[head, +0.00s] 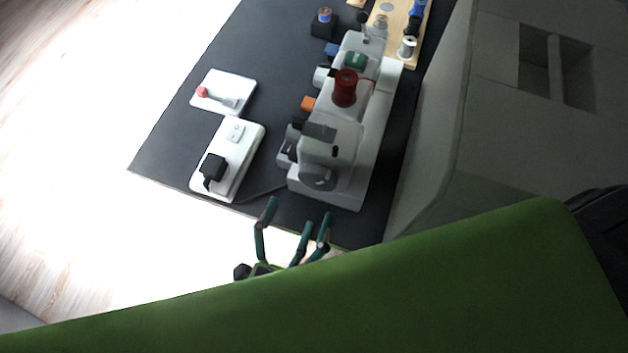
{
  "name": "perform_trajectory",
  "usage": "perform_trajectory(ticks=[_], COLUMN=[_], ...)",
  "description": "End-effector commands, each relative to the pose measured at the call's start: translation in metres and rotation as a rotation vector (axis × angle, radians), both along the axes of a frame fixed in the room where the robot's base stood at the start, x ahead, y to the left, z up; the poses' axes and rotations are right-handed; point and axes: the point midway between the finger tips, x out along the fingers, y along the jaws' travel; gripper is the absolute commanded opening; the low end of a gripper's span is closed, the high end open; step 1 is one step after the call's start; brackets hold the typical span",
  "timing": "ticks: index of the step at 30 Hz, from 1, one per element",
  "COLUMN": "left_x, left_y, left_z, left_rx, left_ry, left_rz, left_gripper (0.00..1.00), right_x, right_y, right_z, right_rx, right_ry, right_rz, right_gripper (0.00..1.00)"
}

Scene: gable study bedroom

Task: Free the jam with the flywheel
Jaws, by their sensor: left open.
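A white-grey sewing machine (372,142) stands on a dark tabletop, seen from above. Its grey round flywheel (318,178) is at the near end of the machine. A red spool (345,88) stands on top, and a green spool (355,61) is farther along. My left gripper (298,210) has teal fingers, is open and empty, and is at the near edge of the table, just short of the flywheel and apart from it. My green arm hides the lower part of the view. My right gripper is not in view.
Left of the machine are a white box (242,150) with a black plug (213,169) and a white plate (235,84) with a red-knobbed lever (202,92). A wooden spool rack (397,9) is at the back. A grey sloped wall (490,120) closely borders the table's right side.

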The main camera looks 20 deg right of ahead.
Motion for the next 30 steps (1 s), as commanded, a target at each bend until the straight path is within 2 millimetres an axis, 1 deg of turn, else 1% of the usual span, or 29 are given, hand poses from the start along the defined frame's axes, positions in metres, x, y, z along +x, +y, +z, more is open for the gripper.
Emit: perform_trajectory(ticks=[1, 3, 10, 15, 22, 23, 24, 26, 27, 30], left_x=[0.008, 0.018, 0.044, 0.051, 0.051, 0.051, 0.051, 0.051, 0.051, 0.051], left_y=[-0.004, -0.011, -0.028, -0.033, -0.034, -0.034, -0.033, -0.033, -0.033, -0.033], left_z=[0.004, 0.004, 0.003, 0.002, 0.001, 0.001, 0.001, 0.001, 0.001, 0.001], left_rx=[-0.004, -0.005, -0.002, -0.002, -0.002, -0.002, -0.001, -0.001, -0.002, -0.002], left_ry=[-0.003, -0.003, -0.002, -0.002, -0.002, -0.002, -0.002, -0.002, -0.002, -0.002], left_rz=[0.004, 0.003, 0.002, -0.001, -0.001, -0.001, -0.001, -0.001, -0.001, -0.001], left_gripper=[0.85, 0.85, 0.85, 0.85, 0.85, 0.73, 0.57, 0.33, 0.29, 0.29], right_x=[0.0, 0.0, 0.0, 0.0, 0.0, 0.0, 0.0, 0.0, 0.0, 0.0], right_y=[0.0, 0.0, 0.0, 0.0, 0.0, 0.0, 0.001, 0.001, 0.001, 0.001], right_z=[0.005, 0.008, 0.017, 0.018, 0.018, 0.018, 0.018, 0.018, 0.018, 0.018], right_rx=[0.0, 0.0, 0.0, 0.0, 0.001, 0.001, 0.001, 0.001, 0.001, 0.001], right_ry=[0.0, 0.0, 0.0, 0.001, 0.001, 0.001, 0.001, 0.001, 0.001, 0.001], right_rz=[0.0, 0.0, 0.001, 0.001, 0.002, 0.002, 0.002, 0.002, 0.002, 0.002], right_gripper=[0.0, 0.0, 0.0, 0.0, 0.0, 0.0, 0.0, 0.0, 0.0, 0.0])
